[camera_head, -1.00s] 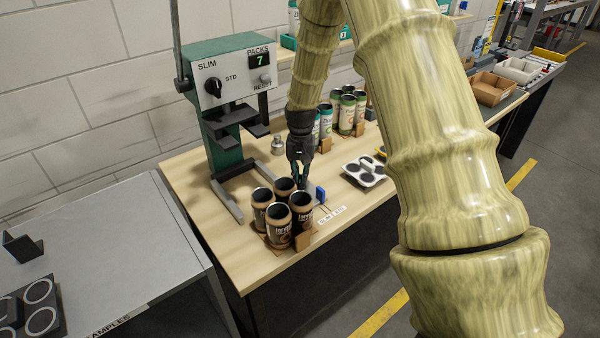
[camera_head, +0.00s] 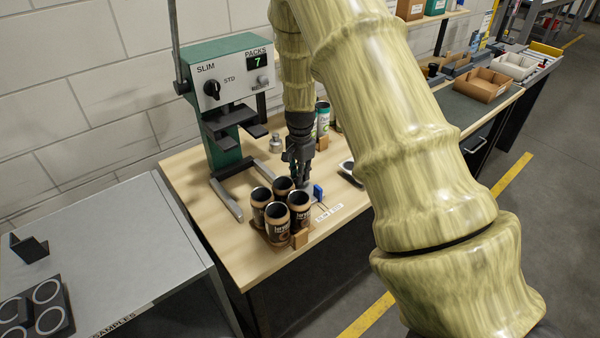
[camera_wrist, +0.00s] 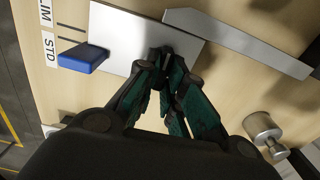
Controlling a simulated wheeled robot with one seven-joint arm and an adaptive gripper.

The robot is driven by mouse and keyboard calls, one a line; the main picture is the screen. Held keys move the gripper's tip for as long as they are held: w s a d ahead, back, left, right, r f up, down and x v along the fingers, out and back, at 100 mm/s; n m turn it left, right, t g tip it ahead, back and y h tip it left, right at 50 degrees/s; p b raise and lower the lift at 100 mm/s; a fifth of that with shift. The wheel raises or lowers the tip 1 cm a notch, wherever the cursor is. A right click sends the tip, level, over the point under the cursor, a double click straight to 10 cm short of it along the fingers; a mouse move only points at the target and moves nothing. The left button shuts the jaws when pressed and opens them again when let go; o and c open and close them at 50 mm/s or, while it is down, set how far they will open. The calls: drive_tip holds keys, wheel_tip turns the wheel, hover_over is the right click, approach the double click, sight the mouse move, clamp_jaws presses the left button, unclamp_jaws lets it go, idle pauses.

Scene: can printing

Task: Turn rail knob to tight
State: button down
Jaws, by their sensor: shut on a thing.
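My gripper (camera_head: 302,178) reaches down to the table between the dark cans and the blue block. In the wrist view its green-padded fingers (camera_wrist: 166,62) come together over a pale plate (camera_wrist: 130,32). They are shut on a small dark thing at their tips, which looks like the rail knob; the fingers mostly hide it, so its turned position cannot be told. A blue block (camera_wrist: 83,57) stands at the plate's left edge, by the STD label (camera_wrist: 49,47); it also shows in the head view (camera_head: 318,192).
Several dark cans (camera_head: 276,238) stand close left of my gripper. The green and white press (camera_head: 226,85) stands behind, its grey foot (camera_wrist: 240,45) near the plate. A metal cylinder (camera_wrist: 262,130) stands to the right in the wrist view.

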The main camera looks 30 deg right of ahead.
idle(0.4)
drive_tip(key=c, duration=1.8)
unclamp_jaws()
wheel_tip(320, 180, up, 12)
drive_tip(key=shift+r, duration=0.1)
